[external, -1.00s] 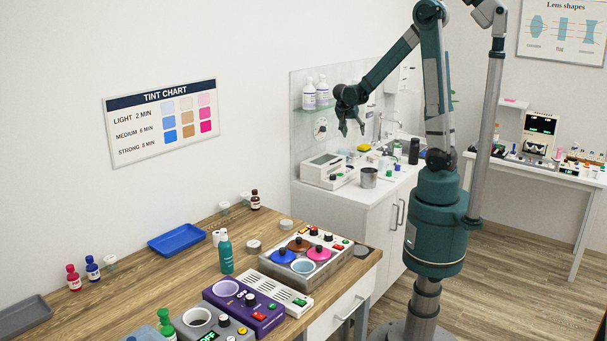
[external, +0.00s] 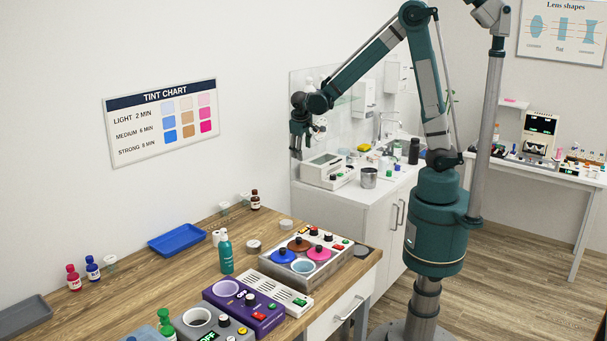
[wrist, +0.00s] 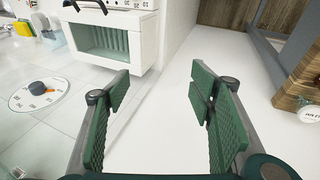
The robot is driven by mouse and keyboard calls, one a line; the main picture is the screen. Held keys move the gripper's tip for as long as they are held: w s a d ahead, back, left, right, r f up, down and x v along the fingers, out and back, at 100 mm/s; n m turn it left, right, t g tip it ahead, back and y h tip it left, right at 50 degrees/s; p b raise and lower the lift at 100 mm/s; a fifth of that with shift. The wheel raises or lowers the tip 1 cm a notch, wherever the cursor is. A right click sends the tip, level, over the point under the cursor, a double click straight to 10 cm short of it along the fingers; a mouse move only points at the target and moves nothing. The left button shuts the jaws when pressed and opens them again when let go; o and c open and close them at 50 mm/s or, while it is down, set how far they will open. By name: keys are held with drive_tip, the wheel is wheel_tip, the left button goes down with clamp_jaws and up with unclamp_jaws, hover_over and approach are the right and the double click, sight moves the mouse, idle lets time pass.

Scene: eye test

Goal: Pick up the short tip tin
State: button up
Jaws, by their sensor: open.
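My gripper (external: 297,152) hangs in the air near the wall, beyond the table's far end and well apart from both tins. In the wrist view my gripper (wrist: 163,95) is open, with nothing between its fingers. A round pale lid with dark lettering (wrist: 311,115) is cut off at the right edge.
A green bottle (external: 226,256), a case with coloured pots (external: 328,275) and a blue tray (external: 177,239) stand on the wooden table (external: 140,290). A white vented device (wrist: 108,40) is close to my gripper in the wrist view. A wall dial (wrist: 38,95) is at left.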

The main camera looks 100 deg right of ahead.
drive_tip(key=w+a+f+n+y, duration=0.1)
drive_tip(key=w+a+f+n, duration=0.2)
drive_tip(key=w+a+n, duration=0.7)
drive_tip(key=n+t+y+b, duration=0.1)
drive_tip(key=n+y+b, duration=0.25)
drive_tip(key=n, duration=1.25)
hover_over(253, 244)
wheel_tip(253, 244, down, 7)
drive_tip(key=shift+f+p, duration=0.2)
drive_tip(key=shift+p, duration=0.15)
drive_tip(key=shift+f, duration=0.1)
drive_tip(key=shift+f, duration=1.2)
drive_tip(key=shift+f, duration=0.1)
drive_tip(key=shift+s+d+f, duration=0.15)
drive_tip(key=shift+f, duration=2.35)
